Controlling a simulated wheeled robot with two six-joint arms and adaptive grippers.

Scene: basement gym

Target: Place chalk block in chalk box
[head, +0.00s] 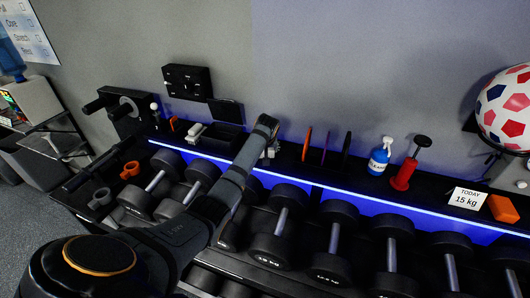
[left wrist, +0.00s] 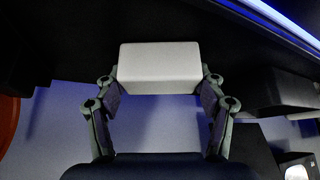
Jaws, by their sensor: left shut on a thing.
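In the left wrist view a white chalk block (left wrist: 160,68) is between the two fingers of my left gripper (left wrist: 160,85), which is shut on it. In the head view my left gripper (head: 271,149) is over the shelf, mostly hidden behind my arm. The open black box (head: 222,137) that looks like the chalk box stands left of it, its raised lid (head: 226,111) against the wall. A dark box-like shape (left wrist: 275,92) shows at the right of the left wrist view. The inside of the box is hard to see. My right gripper is not in view.
Upright orange and purple plates (head: 307,143) stand in a black rack right of my gripper. A blue spray bottle (head: 380,156) and red-based object (head: 404,173) stand farther right. A white object (head: 196,132) lies left of the box. Dumbbells (head: 285,220) fill the rack below.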

